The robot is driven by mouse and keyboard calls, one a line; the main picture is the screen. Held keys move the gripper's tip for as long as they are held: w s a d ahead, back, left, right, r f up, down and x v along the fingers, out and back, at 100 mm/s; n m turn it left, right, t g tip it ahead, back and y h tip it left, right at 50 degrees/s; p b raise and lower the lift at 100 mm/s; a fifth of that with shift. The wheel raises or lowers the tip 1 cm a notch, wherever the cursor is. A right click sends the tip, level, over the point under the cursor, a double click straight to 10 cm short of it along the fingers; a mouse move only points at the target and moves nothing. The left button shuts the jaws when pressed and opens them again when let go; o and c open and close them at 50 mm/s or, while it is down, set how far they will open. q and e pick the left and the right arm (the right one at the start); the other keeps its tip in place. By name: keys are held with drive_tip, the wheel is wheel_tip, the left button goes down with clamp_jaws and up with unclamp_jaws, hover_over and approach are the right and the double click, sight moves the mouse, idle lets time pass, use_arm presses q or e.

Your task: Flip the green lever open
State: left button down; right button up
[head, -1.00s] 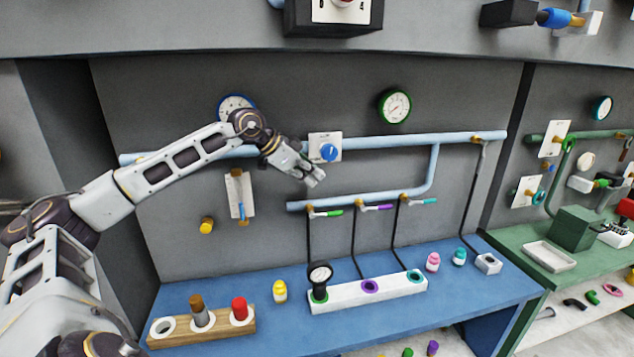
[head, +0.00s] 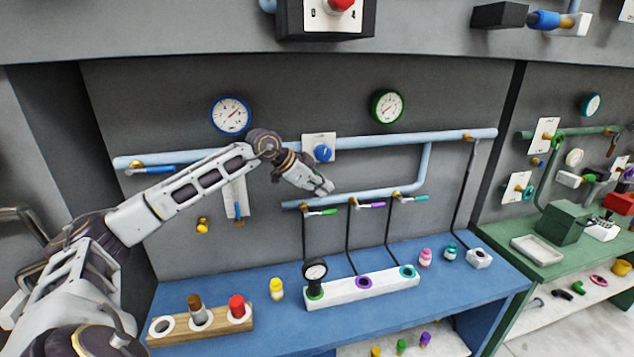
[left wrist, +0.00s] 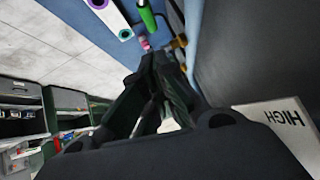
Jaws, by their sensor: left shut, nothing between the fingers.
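The green lever (head: 322,212) sticks out to the right, nearly level, from a brass valve on the lower light-blue pipe (head: 380,192). A green handle (left wrist: 147,15), which looks like this lever, shows at the top of the left wrist view. My left gripper (head: 328,188) is shut and empty, just above the lever in the head view; I see no clear contact. Its dark fingers (left wrist: 165,68) fill the middle of the left wrist view. A purple lever (head: 372,205) and a teal-green lever (head: 415,198) sit on similar valves to the right. My right gripper is not in view.
A blue knob (head: 323,152) on a white plate is above my gripper. A black gauge (head: 315,270) stands on a white block (head: 345,290) on the blue bench (head: 200,286). Thin black hoses hang from the valves. The wall space below the levers is otherwise clear.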

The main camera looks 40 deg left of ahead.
sight(326, 213)
use_arm(q)
drive_tip(key=shift+w+d+f+p, duration=0.1)
drive_tip(key=shift+w+f+p, duration=0.25)
drive_tip(key=shift+f, duration=0.65)
drive_tip(key=shift+w+d+f+p, duration=0.15)
drive_tip(key=shift+w+f, duration=0.25)
drive_tip(key=shift+f, duration=0.55)
drive_tip(key=shift+w+a+f+p, duration=0.1)
drive_tip(key=shift+w+f+p, duration=0.3)
drive_tip(key=shift+f, duration=0.6)
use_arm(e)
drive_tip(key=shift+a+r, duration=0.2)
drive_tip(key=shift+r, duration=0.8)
use_arm(q)
drive_tip(key=shift+f, duration=0.1)
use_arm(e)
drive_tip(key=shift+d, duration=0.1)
